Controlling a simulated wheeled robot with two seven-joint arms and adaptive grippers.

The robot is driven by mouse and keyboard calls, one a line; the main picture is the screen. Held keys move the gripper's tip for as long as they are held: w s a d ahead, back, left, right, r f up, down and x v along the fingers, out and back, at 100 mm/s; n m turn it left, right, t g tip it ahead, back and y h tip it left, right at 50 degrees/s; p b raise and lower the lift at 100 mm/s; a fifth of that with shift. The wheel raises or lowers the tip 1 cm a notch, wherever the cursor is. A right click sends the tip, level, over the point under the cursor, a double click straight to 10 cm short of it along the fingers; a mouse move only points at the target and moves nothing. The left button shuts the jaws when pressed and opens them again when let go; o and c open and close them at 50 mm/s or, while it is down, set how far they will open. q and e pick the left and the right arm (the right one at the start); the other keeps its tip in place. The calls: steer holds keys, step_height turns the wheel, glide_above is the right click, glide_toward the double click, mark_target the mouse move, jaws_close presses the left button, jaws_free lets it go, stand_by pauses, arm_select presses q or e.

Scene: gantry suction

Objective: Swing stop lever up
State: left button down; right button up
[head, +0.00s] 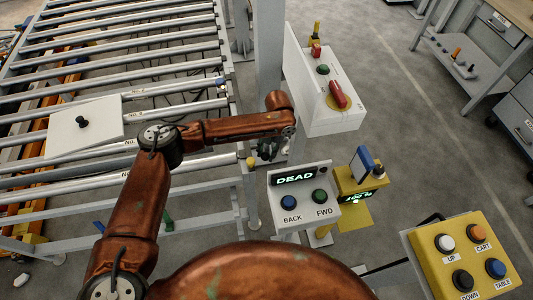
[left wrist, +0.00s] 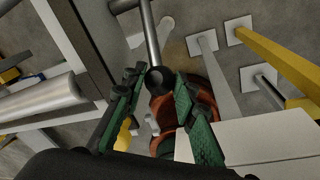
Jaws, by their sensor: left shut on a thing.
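The stop lever (left wrist: 152,38) shows in the left wrist view as a grey metal rod with a dark round knob (left wrist: 160,80) at its end. My left gripper (head: 268,150) is beside the end of the roller conveyor in the head view. In the left wrist view, its green-padded fingers (left wrist: 161,88) stand on both sides of the knob and are shut on it. In the head view the lever is hidden by my arm and gripper. My right gripper is in neither view.
The roller conveyor (head: 120,56) fills the left, with a white plate (head: 84,126) on its rollers. A DEAD panel (head: 304,200) with BACK and FWD buttons is close right of my gripper. A white switch box (head: 330,115) and yellow button box (head: 435,275) stand right.

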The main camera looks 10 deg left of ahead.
arm_select(q)
steer(key=c, duration=1.5)
jaws_free()
steer(key=shift+w+a+f, duration=0.15)
steer(key=shift+w+a, duration=0.25)
steer(key=shift+a, duration=0.1)
steer(key=shift+c, duration=0.2)
steer(key=shift+s+d, duration=0.1)
steer(key=shift+d, duration=0.15)
steer(key=shift+r, duration=0.2)
step_height(320, 180, up, 12)
steer(key=d, duration=0.1)
steer(key=shift+w+d+f, duration=0.25)
steer(key=shift+w+d, duration=0.1)
